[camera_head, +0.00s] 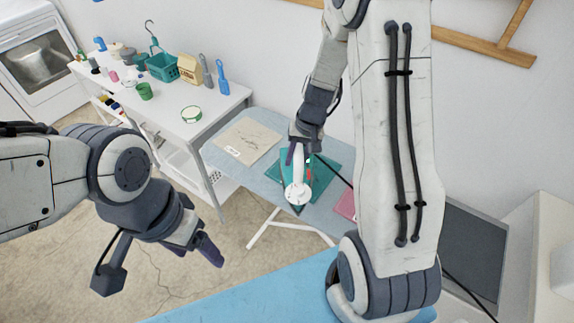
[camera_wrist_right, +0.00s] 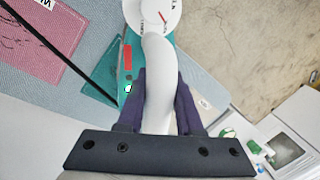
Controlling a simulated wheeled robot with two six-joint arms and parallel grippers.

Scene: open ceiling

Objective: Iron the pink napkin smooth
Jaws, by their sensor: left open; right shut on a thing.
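The pink napkin (camera_head: 346,205) lies on the light blue ironing board (camera_head: 262,183), mostly hidden behind my right arm in the head view. In the right wrist view the napkin (camera_wrist_right: 42,42) shows at upper left, with dark crease-like marks and a white label. My right gripper (camera_head: 302,150) is shut on the white handle of the iron (camera_head: 297,190). The handle (camera_wrist_right: 157,70) runs between the fingers in the wrist view, beside a teal body. The iron is over a flat teal cloth (camera_head: 325,172), left of the napkin; contact is unclear. My left gripper (camera_head: 205,245) is open and empty, away from the board.
A beige cloth (camera_head: 248,140) with a label lies at the board's left end. A white table (camera_head: 175,112) behind it carries a green basket (camera_head: 162,67), bottles and brushes. A dark cord (camera_head: 335,172) runs from near the iron. A blue surface (camera_head: 255,298) is in the foreground.

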